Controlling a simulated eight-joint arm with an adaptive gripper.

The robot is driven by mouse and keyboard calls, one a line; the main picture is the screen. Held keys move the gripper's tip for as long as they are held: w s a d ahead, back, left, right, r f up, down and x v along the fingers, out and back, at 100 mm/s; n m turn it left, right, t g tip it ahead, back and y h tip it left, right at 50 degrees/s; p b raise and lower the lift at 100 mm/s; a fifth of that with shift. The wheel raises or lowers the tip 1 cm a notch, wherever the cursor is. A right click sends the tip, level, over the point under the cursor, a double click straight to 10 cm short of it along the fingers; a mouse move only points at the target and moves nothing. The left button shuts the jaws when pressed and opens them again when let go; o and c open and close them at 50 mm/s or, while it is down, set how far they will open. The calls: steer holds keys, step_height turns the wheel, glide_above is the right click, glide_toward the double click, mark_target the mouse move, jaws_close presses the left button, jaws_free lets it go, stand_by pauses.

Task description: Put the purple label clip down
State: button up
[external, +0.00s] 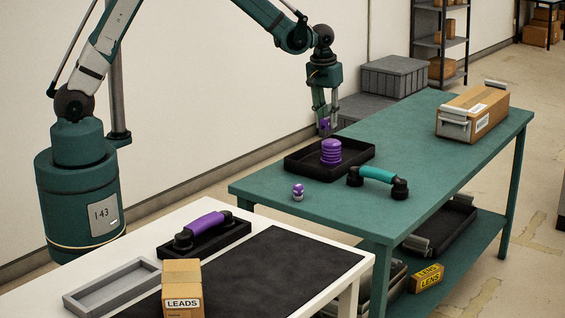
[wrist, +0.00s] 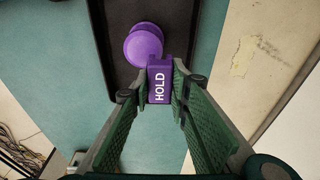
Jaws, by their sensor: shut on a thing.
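The purple label clip (wrist: 160,82), marked HOLD, is held between the fingertips of my gripper (wrist: 157,96) in the wrist view. In the external view my gripper (external: 326,119) points down over the back of the black tray (external: 297,168) on the green table, with the purple clip (external: 325,126) low between its fingers. A ridged purple cylinder (external: 331,152) stands in the tray, below and slightly right of the clip. In the wrist view the cylinder's round top (wrist: 143,44) shows just beyond the clip; whether they touch is unclear.
A teal handset (external: 378,174) and a small purple-and-grey piece (external: 298,192) lie on the green table (external: 440,158). A cardboard box (external: 474,104) sits at its far end. The white table (external: 350,262) holds a purple handset (external: 205,222), a grey tray (external: 98,292) and a LEADS box (external: 182,285).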

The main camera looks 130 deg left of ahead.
steer(key=s+d+f+b, duration=0.1)
steer(key=s+d, duration=0.2)
steer(key=d, duration=2.3)
steer(key=shift+f, duration=0.15)
steer(key=b, duration=0.2)
glide_above(275, 181)
steer(key=shift+d+f, duration=0.15)
steer(key=shift+f, duration=1.3)
steer(key=shift+d+f, duration=0.15)
steer(key=shift+f, duration=1.25)
steer(key=shift+f, duration=2.05)
steer(key=shift+f+b, duration=0.15)
steer(key=shift+b, duration=0.15)
